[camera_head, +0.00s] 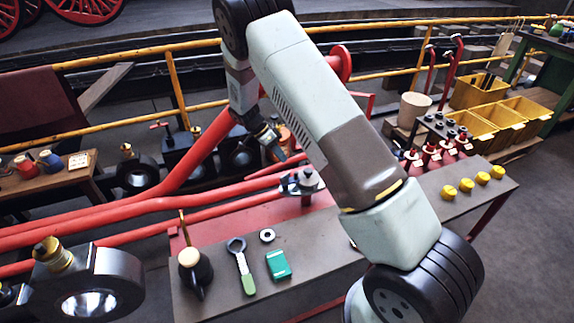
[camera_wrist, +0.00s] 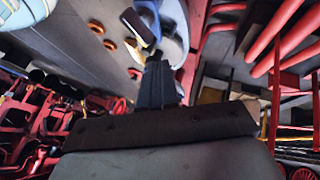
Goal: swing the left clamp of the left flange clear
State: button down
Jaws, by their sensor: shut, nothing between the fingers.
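My gripper (camera_head: 279,154) points down and right above the red pipes, left of my forearm. Its dark fingers (camera_wrist: 157,65) are closed together in the wrist view, with nothing between them. A grey metal flange fitting (camera_head: 301,183) with a round knob-like top sits at the pipe ends, just below and right of the fingertips in the head view. A gap shows between the fingertips and the fitting. I cannot tell which part of it is the left clamp. My arm hides what lies right of it.
Red pipes (camera_head: 120,214) run in from the left. The grey bench (camera_head: 325,267) carries a green-handled wrench (camera_head: 242,266), a ring (camera_head: 267,236), a green box (camera_head: 278,264) and a dark oil can (camera_head: 195,269). Yellow knobs (camera_head: 466,185) and yellow bins (camera_head: 495,117) stand right.

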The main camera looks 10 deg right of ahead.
jog(key=v, duration=0.7)
jog(key=shift+a+r, duration=0.2)
jog(key=shift+r, duration=0.05)
